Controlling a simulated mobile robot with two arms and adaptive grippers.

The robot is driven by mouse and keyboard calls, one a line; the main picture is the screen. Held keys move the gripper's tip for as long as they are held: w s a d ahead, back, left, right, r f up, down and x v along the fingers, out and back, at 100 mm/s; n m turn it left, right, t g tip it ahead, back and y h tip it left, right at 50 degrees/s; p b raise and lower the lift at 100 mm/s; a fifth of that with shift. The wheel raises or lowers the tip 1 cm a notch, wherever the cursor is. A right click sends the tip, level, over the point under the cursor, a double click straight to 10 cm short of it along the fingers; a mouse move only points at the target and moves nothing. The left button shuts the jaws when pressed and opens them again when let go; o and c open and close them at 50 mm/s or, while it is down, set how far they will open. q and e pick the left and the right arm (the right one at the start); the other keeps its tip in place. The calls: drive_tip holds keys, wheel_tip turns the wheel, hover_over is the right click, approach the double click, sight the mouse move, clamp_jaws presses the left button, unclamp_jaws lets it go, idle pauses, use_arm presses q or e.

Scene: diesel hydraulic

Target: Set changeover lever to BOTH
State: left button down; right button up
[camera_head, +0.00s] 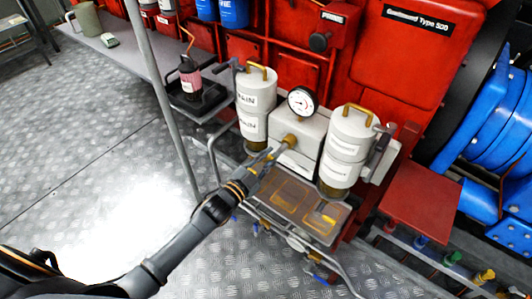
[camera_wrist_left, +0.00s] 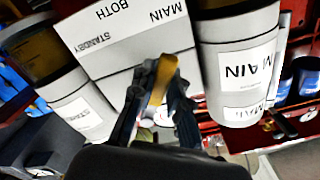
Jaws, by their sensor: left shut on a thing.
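The changeover lever, a brass-coloured handle (camera_head: 289,139), sticks out from the front of a pale valve block (camera_head: 296,160) between two white filter canisters. My left gripper (camera_head: 272,153) is shut on it. In the left wrist view the lever (camera_wrist_left: 163,72) sits between the fingers of my left gripper (camera_wrist_left: 162,88). The valve block (camera_wrist_left: 108,80) there carries the upside-down labels STANDBY, BOTH and MAIN. The fingers hide part of the lever, so I cannot tell exactly which label it points to. My right gripper is not in view.
The MAIN canister (camera_head: 255,100) stands left of the block and the other canister (camera_head: 345,150) right of it. A pressure gauge (camera_head: 302,102) sits above. A drip tray (camera_head: 295,205) lies below. A grey post (camera_head: 165,100) stands left of my arm; open floor lies beyond.

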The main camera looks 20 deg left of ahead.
use_arm(q)
drive_tip(key=shift+s+d+f+n+p, duration=0.2)
drive_tip(key=shift+d+n+p, duration=0.3)
drive_tip(key=shift+n, duration=0.7)
drive_tip(key=shift+s+d+f+n+p, duration=0.2)
drive_tip(key=shift+d+n+p, duration=0.3)
drive_tip(key=shift+n, duration=0.7)
drive_tip(key=shift+s+d+f+n+p, duration=0.2)
drive_tip(key=shift+d+n+p, duration=0.3)
drive_tip(key=shift+n, duration=0.7)
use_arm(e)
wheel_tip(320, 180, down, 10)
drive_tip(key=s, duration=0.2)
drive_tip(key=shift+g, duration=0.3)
use_arm(q)
drive_tip(key=shift+d, duration=0.1)
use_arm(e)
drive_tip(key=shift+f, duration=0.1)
use_arm(q)
drive_tip(key=c, duration=1.3)
unclamp_jaws()
drive_tip(key=shift+s, duration=0.1)
drive_tip(key=v, duration=1.1)
drive_tip(key=shift+s, duration=0.4)
